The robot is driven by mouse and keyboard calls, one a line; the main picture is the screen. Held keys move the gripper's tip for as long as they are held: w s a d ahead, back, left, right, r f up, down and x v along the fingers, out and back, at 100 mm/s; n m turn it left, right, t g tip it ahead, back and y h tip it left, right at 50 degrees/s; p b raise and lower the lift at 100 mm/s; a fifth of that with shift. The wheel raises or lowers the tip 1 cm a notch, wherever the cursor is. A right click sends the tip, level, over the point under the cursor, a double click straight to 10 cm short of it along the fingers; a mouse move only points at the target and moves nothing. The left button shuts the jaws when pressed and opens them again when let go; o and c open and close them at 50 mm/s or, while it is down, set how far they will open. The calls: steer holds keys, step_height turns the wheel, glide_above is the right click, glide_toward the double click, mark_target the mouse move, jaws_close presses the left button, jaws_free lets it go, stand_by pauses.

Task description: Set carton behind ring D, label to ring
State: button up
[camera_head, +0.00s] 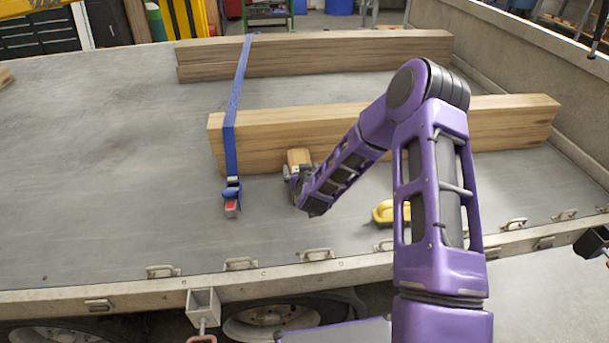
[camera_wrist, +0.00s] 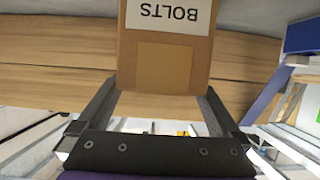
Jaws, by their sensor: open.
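The carton (camera_head: 299,157) is a small brown box on the trailer deck, close to the front face of the nearer timber. In the wrist view the carton (camera_wrist: 165,70) shows a white label reading BOLTS, upside down in that picture. My gripper (camera_head: 291,178) is at the carton, partly hidden by my wrist. In the wrist view my gripper (camera_wrist: 162,92) is open, with one finger toward each side of the carton; I cannot tell whether they touch it. Several metal rings line the deck's near edge, one at its middle (camera_head: 317,254). Their letters are too small to read surely.
A blue strap (camera_head: 236,100) crosses the nearer timber (camera_head: 260,135) and the farther timber (camera_head: 320,55), its ratchet (camera_head: 232,197) lying on the deck. A yellow handled object (camera_head: 383,212) stands near the edge, right of my gripper. The deck at left (camera_head: 110,180) is clear.

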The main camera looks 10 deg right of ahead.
steer(key=v, duration=0.9)
steer(key=shift+s, duration=0.25)
steer(key=shift+r, duration=0.1)
